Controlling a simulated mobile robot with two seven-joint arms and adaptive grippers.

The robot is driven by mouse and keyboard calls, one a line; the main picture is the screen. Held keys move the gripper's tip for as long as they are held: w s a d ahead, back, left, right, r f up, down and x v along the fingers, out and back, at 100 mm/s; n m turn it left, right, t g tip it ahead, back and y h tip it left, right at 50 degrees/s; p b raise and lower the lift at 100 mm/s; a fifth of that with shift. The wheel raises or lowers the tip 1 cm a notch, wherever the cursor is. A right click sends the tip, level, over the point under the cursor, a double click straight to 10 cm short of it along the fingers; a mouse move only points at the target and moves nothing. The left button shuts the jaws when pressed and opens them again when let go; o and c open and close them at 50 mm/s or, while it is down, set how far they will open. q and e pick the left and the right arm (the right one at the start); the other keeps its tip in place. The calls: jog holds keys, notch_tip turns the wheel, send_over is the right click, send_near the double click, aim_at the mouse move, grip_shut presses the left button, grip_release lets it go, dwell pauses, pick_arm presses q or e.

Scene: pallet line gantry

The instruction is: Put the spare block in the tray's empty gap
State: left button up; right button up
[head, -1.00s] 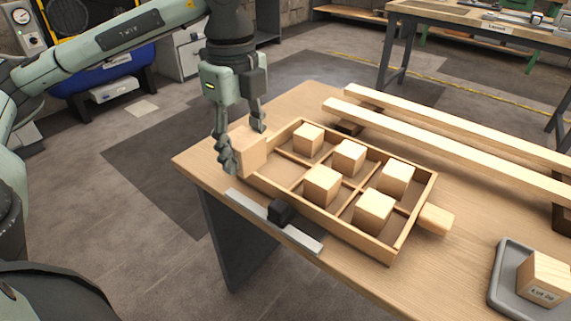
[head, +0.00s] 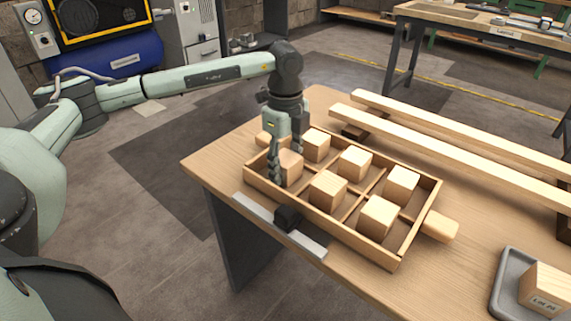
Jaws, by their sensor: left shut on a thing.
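The wooden tray (head: 350,235) lies on the table with a divided inside. Several pale wooden blocks sit in its compartments, among them one at the back left (head: 316,146) and one at the front right (head: 377,216). My left gripper (head: 284,165) points down at the tray's left end, shut on the spare block (head: 291,167). The block is in or just above the front-left compartment; I cannot tell whether it touches the floor. The fingers hide part of the block and the compartment. My right gripper is not in view.
A metal strip with a black block (head: 289,218) lies along the table's front edge, close to the tray. Two long wooden rails (head: 450,150) run behind the tray. A grey dish (head: 504,285) with a labelled block (head: 546,289) stands at the right.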

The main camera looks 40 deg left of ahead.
aim_at(286, 158)
pick_arm(q)
jog(key=shift+f, duration=0.25)
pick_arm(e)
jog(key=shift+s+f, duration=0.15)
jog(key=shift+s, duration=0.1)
pick_arm(q)
jog(key=o, duration=0.9)
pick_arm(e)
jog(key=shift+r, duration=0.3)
pick_arm(q)
jog(key=shift+r, duration=0.15)
jog(key=shift+r, duration=0.25)
notch_tip(286, 158, up, 3)
jog(key=shift+r, duration=0.1)
notch_tip(286, 158, up, 8)
jog(key=shift+f, duration=0.2)
jog(key=shift+r, duration=0.4)
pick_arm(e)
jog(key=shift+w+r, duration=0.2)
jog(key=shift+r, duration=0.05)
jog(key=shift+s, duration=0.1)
